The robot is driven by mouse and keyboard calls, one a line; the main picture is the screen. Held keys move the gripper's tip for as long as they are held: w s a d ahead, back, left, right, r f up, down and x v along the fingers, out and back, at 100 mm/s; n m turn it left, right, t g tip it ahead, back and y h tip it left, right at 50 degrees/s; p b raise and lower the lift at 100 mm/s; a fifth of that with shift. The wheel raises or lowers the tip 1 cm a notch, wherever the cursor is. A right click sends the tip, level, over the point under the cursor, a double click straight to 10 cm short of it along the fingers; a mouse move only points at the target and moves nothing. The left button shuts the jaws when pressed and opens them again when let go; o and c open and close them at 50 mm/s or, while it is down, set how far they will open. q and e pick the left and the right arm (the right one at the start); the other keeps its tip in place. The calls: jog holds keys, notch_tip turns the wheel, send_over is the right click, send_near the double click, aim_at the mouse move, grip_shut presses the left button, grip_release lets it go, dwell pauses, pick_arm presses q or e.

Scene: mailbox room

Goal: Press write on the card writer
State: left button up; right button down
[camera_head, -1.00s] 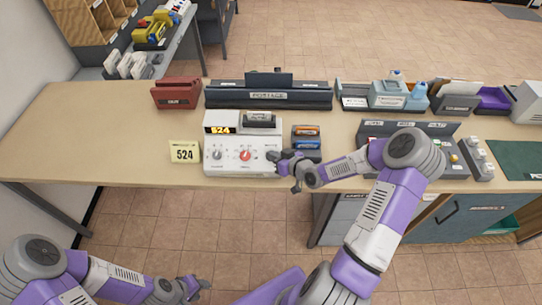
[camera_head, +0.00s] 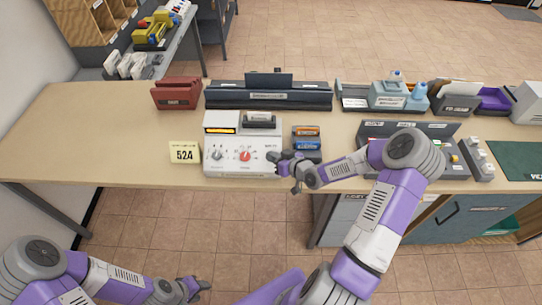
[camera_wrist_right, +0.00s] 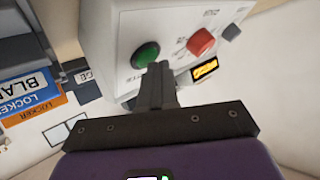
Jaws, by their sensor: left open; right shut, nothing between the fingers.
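The white card writer (camera_head: 213,168) stands on the desk, with an orange display (camera_head: 221,130), a grey dial (camera_head: 217,155) and a red dial (camera_head: 245,156). My right gripper (camera_head: 273,157) is at its right front edge, shut and empty. In the right wrist view the closed fingertips (camera_wrist_right: 158,69) are at the lower edge of a round green button (camera_wrist_right: 146,55) on the writer's face. They look very close to it; I cannot tell whether they touch. My left gripper (camera_head: 204,284) is open, low in front of the desk and far from the writer.
A dark long holder (camera_head: 300,96) and a red box (camera_head: 176,93) stand behind. The desk's left part is clear.

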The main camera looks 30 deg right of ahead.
jog(key=shift+s+a+r, duration=0.15)
jog(key=shift+s+r, duration=0.15)
jog(key=shift+r, duration=0.15)
jog(key=r+p, duration=0.1)
jog(key=s+a+r+p, duration=0.1)
jog(key=s+r+p, duration=0.1)
jog(key=r, duration=0.1)
jog(key=shift+s+a+r, duration=0.1)
jog(key=shift+s+a, duration=0.1)
jog(key=shift+a, duration=0.05)
dwell(0.7)
jog(key=s+a+f+m+g+y+b, duration=0.2)
jog(key=s+a+f+g+b, duration=0.3)
jog(key=a+f, duration=0.9)
jog(key=s+a+f+g+b, duration=0.1)
jog(key=s+a+f+g, duration=0.2)
jog(key=s+f, duration=0.2)
jog(key=s+a+f+m+g+h+b, duration=0.1)
jog(key=s+a+f+g, duration=0.2)
jog(key=s+f, duration=0.3)
jog(key=s+g, duration=0.1)
jog(key=s, duration=0.3)
jog(key=shift+s, duration=0.35)
